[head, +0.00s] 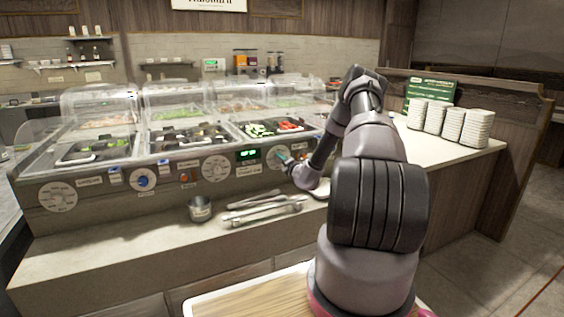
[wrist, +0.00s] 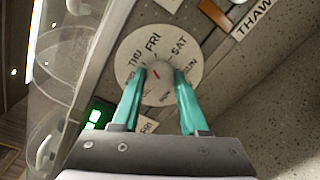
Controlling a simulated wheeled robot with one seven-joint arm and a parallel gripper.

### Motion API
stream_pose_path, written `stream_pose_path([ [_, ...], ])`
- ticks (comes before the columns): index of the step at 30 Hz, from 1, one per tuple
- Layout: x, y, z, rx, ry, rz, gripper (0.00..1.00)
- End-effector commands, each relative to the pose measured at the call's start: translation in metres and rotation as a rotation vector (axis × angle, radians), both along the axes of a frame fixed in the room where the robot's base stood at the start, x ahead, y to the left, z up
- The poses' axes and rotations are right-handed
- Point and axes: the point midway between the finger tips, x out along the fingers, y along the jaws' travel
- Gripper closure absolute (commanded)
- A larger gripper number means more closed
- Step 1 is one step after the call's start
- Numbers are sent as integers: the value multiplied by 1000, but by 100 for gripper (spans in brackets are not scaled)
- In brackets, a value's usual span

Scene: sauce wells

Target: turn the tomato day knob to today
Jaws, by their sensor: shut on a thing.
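A round pale day dial (wrist: 130,52) fills the middle of the wrist view, with THU, FRI and SAT readable along its upper edge. Its grey centre knob (wrist: 157,72) bears a short, slanted red mark; I cannot tell which day it points at. My gripper (wrist: 158,88) has its teal fingers on both sides of this knob, shut on it. In the head view the dial (head: 272,163) sits on the counter's front panel, partly covered by my gripper (head: 284,158). No tomato label is readable. A green-lit display (head: 248,154) is left of the dial, its text unreadable.
Other dials (head: 216,168) and a blue knob (head: 143,181) line the panel to the left. Tongs (head: 262,212) and a metal cup (head: 200,209) lie on the ledge below. Clear guards (head: 100,102) cover the food wells above. Stacked white dishes (head: 476,128) stand at right.

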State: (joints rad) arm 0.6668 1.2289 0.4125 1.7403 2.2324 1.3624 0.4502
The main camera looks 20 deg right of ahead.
Motion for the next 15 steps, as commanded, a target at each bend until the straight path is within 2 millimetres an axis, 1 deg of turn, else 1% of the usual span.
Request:
stream_pose_path([
  [6, 0, -2, 0, 151, 6, -2, 100],
  [15, 0, -3, -1, 272, 10, -3, 100],
])
